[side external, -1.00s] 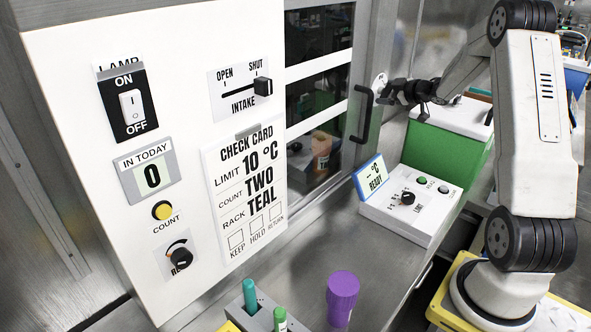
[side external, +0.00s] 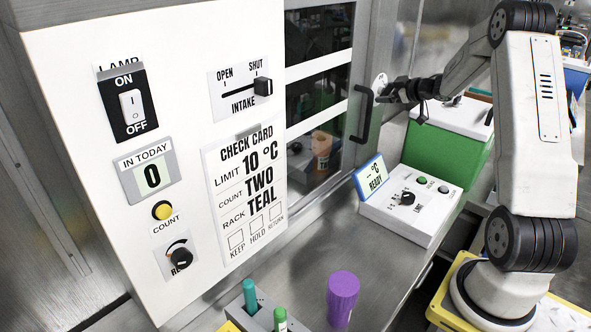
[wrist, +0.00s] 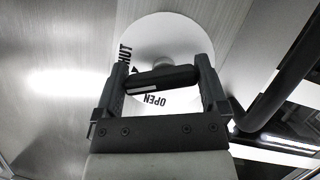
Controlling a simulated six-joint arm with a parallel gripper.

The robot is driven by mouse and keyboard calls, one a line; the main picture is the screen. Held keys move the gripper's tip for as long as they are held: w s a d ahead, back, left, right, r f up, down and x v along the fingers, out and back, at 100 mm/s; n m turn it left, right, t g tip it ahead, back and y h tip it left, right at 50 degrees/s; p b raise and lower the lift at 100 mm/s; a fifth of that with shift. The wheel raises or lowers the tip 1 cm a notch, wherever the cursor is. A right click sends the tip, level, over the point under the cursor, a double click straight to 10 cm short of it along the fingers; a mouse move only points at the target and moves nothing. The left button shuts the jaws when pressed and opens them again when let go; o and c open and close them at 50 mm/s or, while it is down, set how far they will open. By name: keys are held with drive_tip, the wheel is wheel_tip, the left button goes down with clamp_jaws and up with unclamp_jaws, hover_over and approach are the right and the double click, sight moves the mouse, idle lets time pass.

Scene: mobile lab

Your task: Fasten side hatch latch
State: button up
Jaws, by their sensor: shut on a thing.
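The side hatch latch is a black bar handle (wrist: 160,80) with a white line at its left end, on a round white plate (wrist: 185,30) marked SHUT and OPEN. In the wrist view SHUT is at the upper left and OPEN is below the bar, upside down. My gripper (wrist: 162,82) is shut on the bar, one finger at each end. The bar lies nearly level in that view, its white line on the left, below the SHUT word. In the side view the plate (side external: 380,80) shows at the edge behind my gripper (side external: 384,93), which hides the handle.
A black vertical door handle (side external: 364,114) stands just left of my gripper; it also shows at the right of the wrist view (wrist: 285,80). Below are a green box with a white lid (side external: 452,122) and a white control box (side external: 415,208).

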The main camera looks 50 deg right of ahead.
drive_tip(key=shift+m+y, duration=1.1)
drive_tip(key=shift+m, duration=0.4)
idle(2.4)
idle(0.5)
drive_tip(key=o, duration=0.9)
drive_tip(key=shift+s, duration=0.15)
drive_tip(key=shift+s+r, duration=0.3)
drive_tip(key=shift+s, duration=0.2)
drive_tip(key=v, duration=0.3)
drive_tip(key=shift+s+r, duration=0.15)
drive_tip(key=shift+s, duration=0.05)
wheel_tip(320, 180, up, 7)
hover_over(391, 91)
drive_tip(key=s, duration=0.4)
drive_tip(key=shift+w+d, duration=0.1)
drive_tip(key=shift+w, duration=0.05)
